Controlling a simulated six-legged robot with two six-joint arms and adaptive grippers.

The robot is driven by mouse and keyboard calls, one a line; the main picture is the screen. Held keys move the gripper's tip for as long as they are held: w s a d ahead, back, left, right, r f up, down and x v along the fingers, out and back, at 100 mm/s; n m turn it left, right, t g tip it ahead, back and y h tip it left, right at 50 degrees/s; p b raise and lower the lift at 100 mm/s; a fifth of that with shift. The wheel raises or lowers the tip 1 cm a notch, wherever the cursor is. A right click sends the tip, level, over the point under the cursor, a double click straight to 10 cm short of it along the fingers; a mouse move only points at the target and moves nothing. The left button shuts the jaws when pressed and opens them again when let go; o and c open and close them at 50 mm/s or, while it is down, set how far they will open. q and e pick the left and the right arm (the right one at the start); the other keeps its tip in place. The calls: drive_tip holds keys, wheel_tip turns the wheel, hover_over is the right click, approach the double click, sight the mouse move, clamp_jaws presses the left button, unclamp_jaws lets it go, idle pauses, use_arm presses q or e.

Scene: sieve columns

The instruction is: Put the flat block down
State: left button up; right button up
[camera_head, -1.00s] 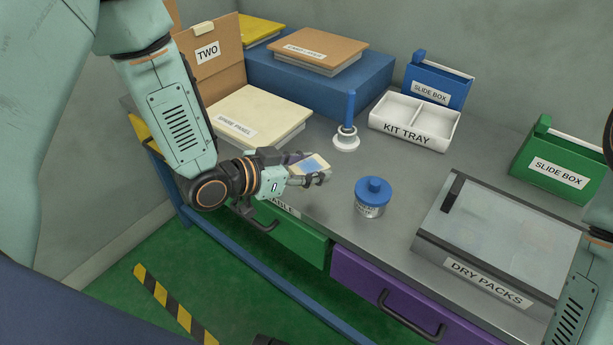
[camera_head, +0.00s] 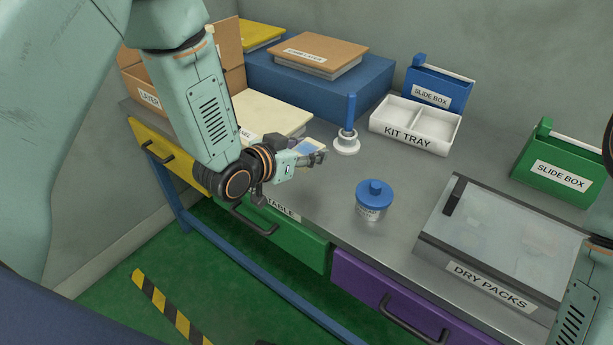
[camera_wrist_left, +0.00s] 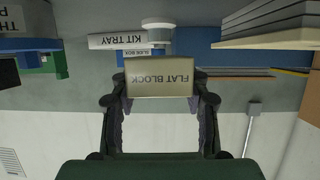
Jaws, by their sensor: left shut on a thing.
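The flat block (camera_head: 313,146), a small cream piece with a blue patch in the head view, is between the fingers of my left gripper (camera_head: 314,158). The left wrist view, which is upside down, shows the block (camera_wrist_left: 158,77) with its "FLAT BLOCK" label, gripped between both fingers (camera_wrist_left: 159,100). My left gripper is shut on it. It appears held over the bench's front part, beside the cream panel; the gap to the bench top is hard to tell. My right gripper is out of view.
A white base with a blue post (camera_head: 347,140) stands just right of the block. A blue-lidded jar (camera_head: 373,205) is nearer the front. The kit tray (camera_head: 415,130) is behind. The cream panel (camera_head: 268,112) lies left. Bare bench top (camera_head: 335,185) lies between gripper and jar.

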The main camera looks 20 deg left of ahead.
sight(306, 181)
use_arm(q)
wheel_tip(306, 181, down, 2)
drive_tip(key=shift+w, duration=0.15)
drive_tip(key=f+b, duration=0.1)
drive_tip(key=f, duration=0.2)
drive_tip(key=shift+s+f, duration=0.2)
drive_tip(key=shift+w+f, duration=0.2)
drive_tip(key=shift+f, duration=0.25)
drive_tip(key=shift+s, duration=0.15)
drive_tip(key=o, duration=1)
drive_tip(key=shift+f, duration=0.2)
drive_tip(key=shift+o, duration=0.8)
drive_tip(key=shift+r, duration=0.1)
drive_tip(key=shift+b, duration=0.5)
